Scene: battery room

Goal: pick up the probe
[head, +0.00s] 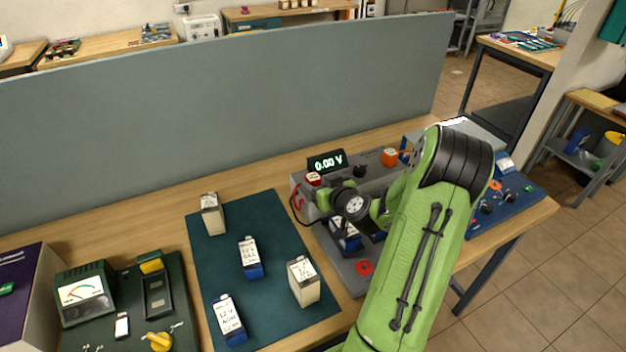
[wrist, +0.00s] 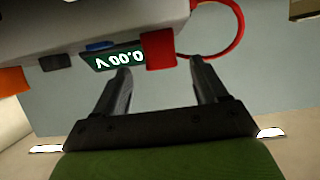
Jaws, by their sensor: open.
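The probe looks to be the red block-shaped piece (wrist: 159,48) in the wrist view, with a red cable looping off to its right. In the head view its red top (head: 313,179) shows at the left of the grey test station (head: 380,175), below the 0.00 V display (head: 326,162). My gripper (wrist: 161,78) is open and empty. Its two fingers point toward the red piece, which appears between and just beyond their tips. I cannot tell whether anything touches. In the head view my arm hides part of the station, and the fingertips are hard to make out.
A dark green mat (head: 270,229) left of the station carries several upright batteries, blue-and-white and cream. An analog meter (head: 84,293) stands at the far left. A grey partition (head: 230,105) runs behind the bench. An orange knob (head: 389,157) stands on the station.

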